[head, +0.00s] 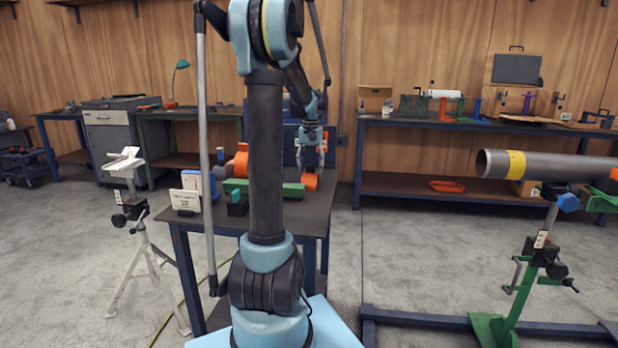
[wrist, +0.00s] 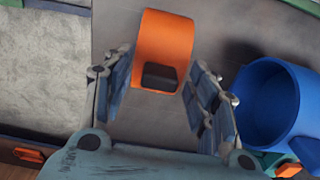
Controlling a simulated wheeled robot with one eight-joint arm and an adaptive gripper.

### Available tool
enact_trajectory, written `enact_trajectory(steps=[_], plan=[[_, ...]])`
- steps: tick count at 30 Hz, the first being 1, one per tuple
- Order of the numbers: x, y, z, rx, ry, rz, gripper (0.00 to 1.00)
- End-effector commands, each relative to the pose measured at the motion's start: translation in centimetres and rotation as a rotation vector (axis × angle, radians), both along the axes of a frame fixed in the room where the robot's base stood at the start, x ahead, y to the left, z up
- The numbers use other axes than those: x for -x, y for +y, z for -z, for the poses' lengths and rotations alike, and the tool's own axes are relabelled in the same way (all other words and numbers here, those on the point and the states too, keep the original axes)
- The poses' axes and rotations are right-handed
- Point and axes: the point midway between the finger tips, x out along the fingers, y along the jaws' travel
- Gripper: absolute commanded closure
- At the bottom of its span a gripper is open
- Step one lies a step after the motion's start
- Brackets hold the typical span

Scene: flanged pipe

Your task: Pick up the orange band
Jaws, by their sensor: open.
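The orange band (wrist: 165,38) is a curved strip with a dark block at its near end. In the wrist view it lies at the top middle, beyond and between my spread fingers. My gripper (wrist: 158,72) is open, with nothing held. In the head view my gripper (head: 312,158) hangs over the right side of the workbench, pointing down. An orange piece (head: 310,181), which looks like the band, lies just below it. I cannot tell the exact gap between fingertips and band.
A blue cylinder (wrist: 270,105) stands close to the right finger. On the workbench (head: 313,217) are a green bar (head: 292,189), another orange part (head: 241,165) and a white card (head: 185,200). A pipe (head: 560,166) on a stand is far right.

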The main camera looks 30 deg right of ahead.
Motion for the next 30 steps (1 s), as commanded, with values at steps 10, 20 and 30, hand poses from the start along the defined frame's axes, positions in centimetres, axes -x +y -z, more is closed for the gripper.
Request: enact_trajectory(steps=[10, 20, 30], plan=[[0.0, 0.1, 0.0, 0.0, 0.0, -0.001, 0.81], [-0.1, 0.1, 0.0, 0.0, 0.0, -0.002, 0.95], [0.0, 0.2, -3.1, 0.0, 0.0, -0.002, 0.95]])
